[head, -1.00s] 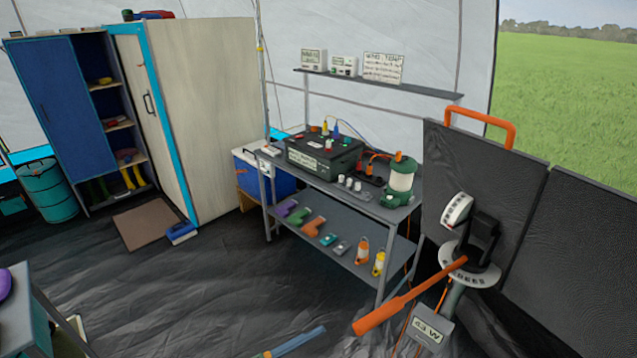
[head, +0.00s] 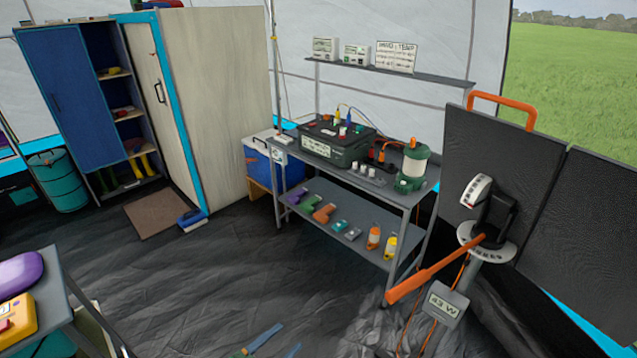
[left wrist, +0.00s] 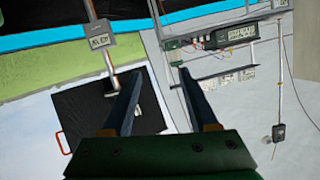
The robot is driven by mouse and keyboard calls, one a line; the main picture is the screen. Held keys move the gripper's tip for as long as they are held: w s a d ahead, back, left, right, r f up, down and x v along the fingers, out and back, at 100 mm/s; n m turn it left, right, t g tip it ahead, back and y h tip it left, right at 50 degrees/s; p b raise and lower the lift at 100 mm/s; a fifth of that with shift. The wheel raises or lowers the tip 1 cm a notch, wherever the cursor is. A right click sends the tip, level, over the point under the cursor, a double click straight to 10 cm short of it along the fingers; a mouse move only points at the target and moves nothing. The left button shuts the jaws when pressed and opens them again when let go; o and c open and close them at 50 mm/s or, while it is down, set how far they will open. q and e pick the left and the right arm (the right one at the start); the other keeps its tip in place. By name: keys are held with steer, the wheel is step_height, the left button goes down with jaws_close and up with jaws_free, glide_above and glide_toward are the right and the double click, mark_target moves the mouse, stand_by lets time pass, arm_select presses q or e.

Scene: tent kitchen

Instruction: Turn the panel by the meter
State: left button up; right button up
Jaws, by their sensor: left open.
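The black panel (head: 455,155) stands at the right in the head view, with an orange carry handle on top. A long orange lever (head: 435,268) sticks out from the white dial at its stand. The grey meter box (head: 440,303), with a lit number and "W", sits low beside the lever. The left wrist view shows the panel (left wrist: 98,132) beyond my fingers. My left gripper (head: 291,335) shows only its blue fingertips at the bottom edge of the head view; it is open and empty, apart from lever and panel. My right gripper is not in view.
A metal table (head: 408,195) with a battery box, lantern and loose items stands left of the panel. A cabinet (head: 75,105) stands at the left. A near table (head: 62,310) holds a purple thing and a yellow box. Dark floor between is clear.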

arm_select(q)
steer(key=s+a+f+n+g+y, duration=0.2)
steer(key=s+a+f+y, duration=0.3)
steer(key=f, duration=0.5)
steer(key=s+a+f+n+g+y, duration=0.25)
steer(key=s+a+f, duration=0.3)
steer(key=f, duration=0.35)
steer(key=s+f+n+g, duration=0.1)
steer(key=s+f+g, duration=0.2)
steer(key=s, duration=0.8)
steer(key=s+f+n+g+y, duration=0.1)
steer(key=s+f+g, duration=0.2)
steer(key=s, duration=0.8)
step_height(320, 180, down, 2)
steer(key=shift+s+a+f, duration=0.15)
steer(key=shift+a+f, duration=0.1)
steer(key=shift+a, duration=0.15)
